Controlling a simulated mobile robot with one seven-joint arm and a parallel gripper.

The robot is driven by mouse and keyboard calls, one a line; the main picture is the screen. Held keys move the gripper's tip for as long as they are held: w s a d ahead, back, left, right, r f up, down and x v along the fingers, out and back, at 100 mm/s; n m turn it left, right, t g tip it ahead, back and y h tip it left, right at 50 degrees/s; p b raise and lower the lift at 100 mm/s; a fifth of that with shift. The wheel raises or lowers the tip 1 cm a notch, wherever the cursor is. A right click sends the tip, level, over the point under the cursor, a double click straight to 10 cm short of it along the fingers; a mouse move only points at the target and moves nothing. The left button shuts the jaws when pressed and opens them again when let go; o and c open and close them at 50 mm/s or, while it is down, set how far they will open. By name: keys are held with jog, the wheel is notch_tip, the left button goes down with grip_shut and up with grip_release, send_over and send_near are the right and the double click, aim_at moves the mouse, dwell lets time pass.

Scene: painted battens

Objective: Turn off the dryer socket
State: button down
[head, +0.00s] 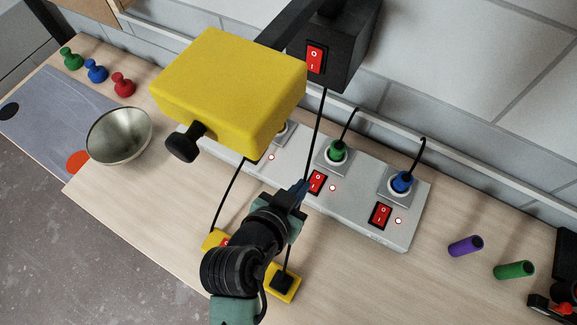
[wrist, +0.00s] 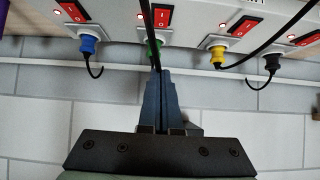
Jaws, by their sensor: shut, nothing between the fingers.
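A grey power strip (head: 407,240) lies on the bench with red rocker switches, small lit red lights and plugs. In the head view the green plug (head: 337,151) has a switch (head: 317,182) in front, and the blue plug (head: 401,181) has another (head: 380,215). The wrist view also shows a yellow plug (wrist: 217,54) and a black plug (wrist: 271,62). I cannot tell which socket is the dryer's. My gripper (head: 302,187) is shut and empty, its tips close to the green plug's switch; contact is unclear. In the wrist view my gripper (wrist: 159,76) overlaps the green plug.
A yellow box (head: 229,90) with a black knob hides the strip's left part. A dark box (head: 337,45) with a red switch is behind. Black cords run past my gripper. A metal bowl (head: 119,135) stands left; purple (head: 465,246) and green (head: 514,270) cylinders lie right.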

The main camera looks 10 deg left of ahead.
jog(key=shift+s+a+f, duration=0.15)
jog(key=shift+s+f, duration=0.15)
jog(key=shift+f, duration=0.05)
jog(key=p, duration=0.2)
send_over(313, 184)
notch_tip(313, 184, down, 6)
jog(key=shift+s+f, duration=0.1)
jog(key=shift+f, duration=0.05)
notch_tip(313, 184, down, 2)
jog(key=shift+f, duration=0.9)
